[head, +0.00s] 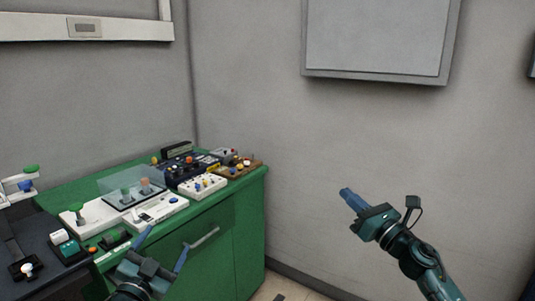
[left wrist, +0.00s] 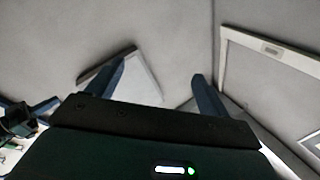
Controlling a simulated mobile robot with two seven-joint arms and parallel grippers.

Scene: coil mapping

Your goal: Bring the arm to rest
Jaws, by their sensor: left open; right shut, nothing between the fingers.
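My left gripper (head: 166,250) is at the bottom left of the head view, in front of the green cabinet's front face. Its two blue fingers are spread apart with nothing between them. My right gripper (head: 347,194) is at the right of the head view, raised in front of the bare grey wall and pointing up and left. Its fingers are together and hold nothing.
A green cabinet (head: 250,215) carries several devices, among them a white box with knobs (head: 203,186) and a panel with a clear cover (head: 130,185). A dark bench (head: 45,235) stands at the left. A grey wall panel (head: 375,40) hangs above. The space between the grippers is free.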

